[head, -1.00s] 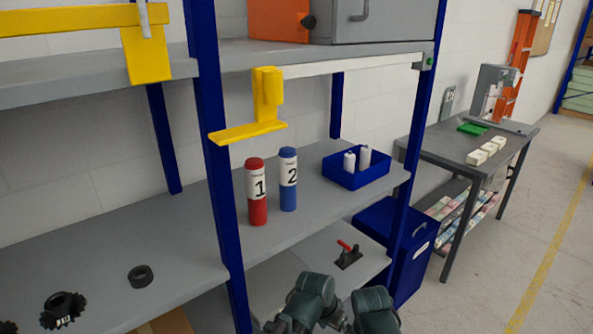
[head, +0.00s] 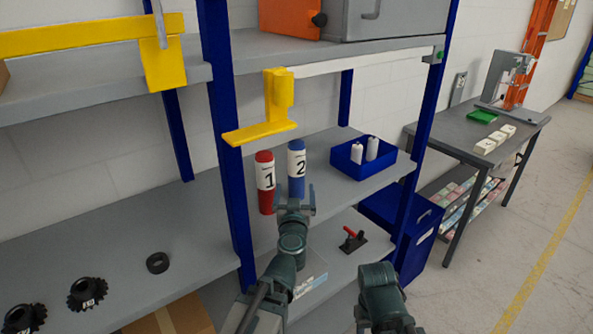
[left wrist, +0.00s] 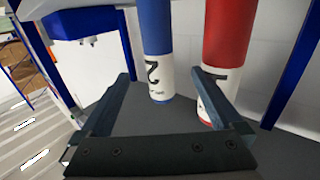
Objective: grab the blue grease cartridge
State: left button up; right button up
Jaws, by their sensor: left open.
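The blue grease cartridge (head: 296,162), with a white label marked 2, stands upright on the middle shelf. The red cartridge (head: 265,180), marked 1, stands just left of it. My left gripper (head: 296,194) is open and empty in front of the blue cartridge, hiding its lower part in the head view. In the left wrist view the blue cartridge (left wrist: 156,45) stands beyond the gap between the open fingers (left wrist: 160,78). The red cartridge (left wrist: 228,40) is behind the right finger there. My right gripper is out of view; only part of its arm shows at the bottom.
A yellow bracket (head: 262,132) hangs above the cartridges. A blue bin (head: 345,164) with white bottles stands to their right. A blue shelf post (head: 228,150) rises on the left. A red-handled clamp (head: 352,240) lies on the lower shelf.

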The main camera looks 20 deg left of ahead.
aim_at(297, 165)
pick_arm(q)
jog(key=x, duration=1.4)
jog(key=shift+d, duration=0.2)
jog(key=shift+c, duration=0.9)
grip_shut()
